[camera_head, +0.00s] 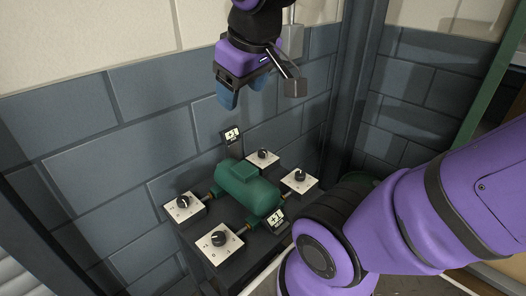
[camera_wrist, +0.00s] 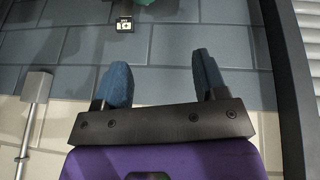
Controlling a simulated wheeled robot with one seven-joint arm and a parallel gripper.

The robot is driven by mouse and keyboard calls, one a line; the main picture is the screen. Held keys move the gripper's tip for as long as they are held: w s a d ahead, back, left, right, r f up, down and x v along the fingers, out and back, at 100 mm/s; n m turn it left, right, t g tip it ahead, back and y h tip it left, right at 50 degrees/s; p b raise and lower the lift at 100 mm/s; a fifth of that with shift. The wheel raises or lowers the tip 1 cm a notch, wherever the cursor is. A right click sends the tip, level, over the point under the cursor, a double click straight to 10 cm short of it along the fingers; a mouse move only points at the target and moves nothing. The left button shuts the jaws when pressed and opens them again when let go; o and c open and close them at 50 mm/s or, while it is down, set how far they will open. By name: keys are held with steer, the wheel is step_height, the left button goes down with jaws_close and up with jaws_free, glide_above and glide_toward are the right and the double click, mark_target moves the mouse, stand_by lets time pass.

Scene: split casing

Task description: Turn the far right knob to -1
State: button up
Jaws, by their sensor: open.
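A green casing (camera_head: 248,186) sits on a dark stand, with four-sided white plates around it, each bearing a black knob. The right knob (camera_head: 300,175) and the back knob (camera_head: 263,154) are on the casing's far side. The left knob (camera_head: 183,201) and the front knob (camera_head: 219,238) are on the near side. The pointer angles are too small to read surely. My gripper (camera_head: 242,92) is open and empty, well above the casing and apart from every knob. Its blue fingers also show spread in the wrist view (camera_wrist: 162,80).
A small black-and-white sign (camera_head: 232,134) stands behind the casing; it also shows in the wrist view (camera_wrist: 124,24). Another sign (camera_head: 277,220) reading like +1 stands at the front right. A grey box with a pipe (camera_head: 292,40) is on the wall. My purple arm fills the right.

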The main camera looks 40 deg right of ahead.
steer(key=w+d+f+n+g+h, duration=0.1)
steer(key=w+d+f+n+g, duration=0.15)
steer(key=w+d, duration=0.4)
steer(key=n+g+y, duration=0.2)
steer(key=n, duration=1)
glide_above(263, 151)
step_height(263, 151, down, 25)
step_height(263, 151, down, 11)
steer(key=shift+r, duration=0.1)
steer(key=c, duration=0.9)
